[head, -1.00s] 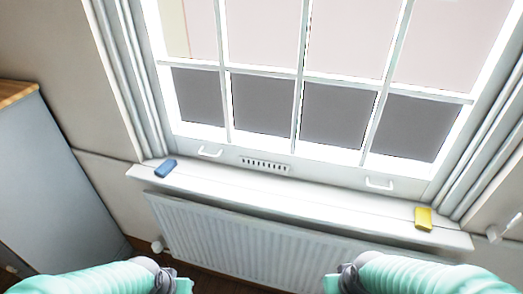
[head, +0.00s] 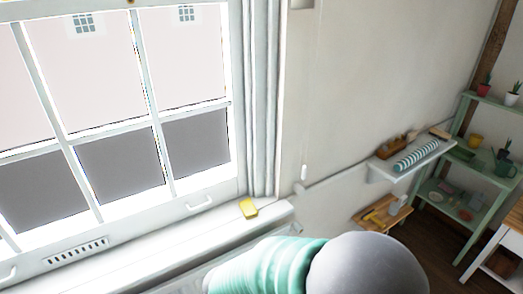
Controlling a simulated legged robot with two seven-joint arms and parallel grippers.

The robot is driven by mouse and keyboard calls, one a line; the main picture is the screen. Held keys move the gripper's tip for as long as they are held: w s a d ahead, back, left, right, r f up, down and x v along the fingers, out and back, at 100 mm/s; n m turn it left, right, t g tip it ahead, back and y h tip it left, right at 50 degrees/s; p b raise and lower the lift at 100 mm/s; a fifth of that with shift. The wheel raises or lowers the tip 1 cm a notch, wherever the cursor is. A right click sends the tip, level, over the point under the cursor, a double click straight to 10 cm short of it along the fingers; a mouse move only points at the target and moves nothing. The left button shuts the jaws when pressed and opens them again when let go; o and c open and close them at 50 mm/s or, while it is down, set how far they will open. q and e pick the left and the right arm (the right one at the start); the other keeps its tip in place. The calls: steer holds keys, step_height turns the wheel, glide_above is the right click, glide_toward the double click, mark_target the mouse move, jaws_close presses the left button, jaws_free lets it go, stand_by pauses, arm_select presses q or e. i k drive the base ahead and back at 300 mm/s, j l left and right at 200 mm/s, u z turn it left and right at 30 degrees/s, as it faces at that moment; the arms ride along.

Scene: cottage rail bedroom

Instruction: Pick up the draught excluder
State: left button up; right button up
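A long roll with teal and white stripes (head: 416,154), which looks like the draught excluder, lies on a white wall shelf (head: 388,172) at the right of the head view. It is well beyond my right arm, and nothing of mine touches it. My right arm shows at the bottom middle as a teal sleeve and a grey rounded joint; its gripper is out of view. My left arm and gripper are not in view.
A brown object (head: 390,147) sits beside the roll. A lower wooden shelf (head: 384,214) holds yellowish things. A green shelf unit (head: 462,165) with pots stands at right, near a white table (head: 497,245). A yellow block (head: 248,208) is on the windowsill (head: 150,250).

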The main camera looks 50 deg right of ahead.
mark_target(401, 165)
steer(key=z, duration=2.75)
steer(key=u, duration=0.25)
steer(key=i+l+u, duration=0.3)
steer(key=u, duration=0.2)
steer(key=i+l+u, duration=0.45)
steer(key=k, duration=0.1)
